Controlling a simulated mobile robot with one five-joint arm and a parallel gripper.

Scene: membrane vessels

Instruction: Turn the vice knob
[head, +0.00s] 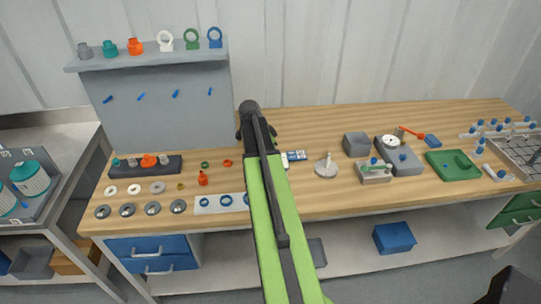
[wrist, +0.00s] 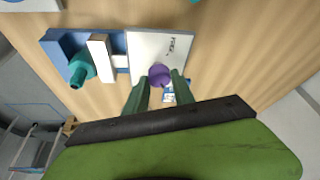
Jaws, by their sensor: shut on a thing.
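In the wrist view the purple knob (wrist: 160,72) sits at the edge of a white block (wrist: 158,48) with dark lettering. This block joins a blue vice body (wrist: 62,46) with a white jaw plate (wrist: 100,56). A teal fitting (wrist: 82,68) lies by the jaw plate on the left. My gripper (wrist: 161,80) has its two green fingers on either side of the knob, shut on it. In the head view my green and black arm crosses the bench and hides the vice and the fingertips.
The wooden bench (head: 310,120) carries washers and fittings on the left. A grey fixture (head: 403,160), a round metal stand (head: 326,167) and a green plate (head: 452,166) stand to the right. A grey back panel with a shelf (head: 150,60) rises behind.

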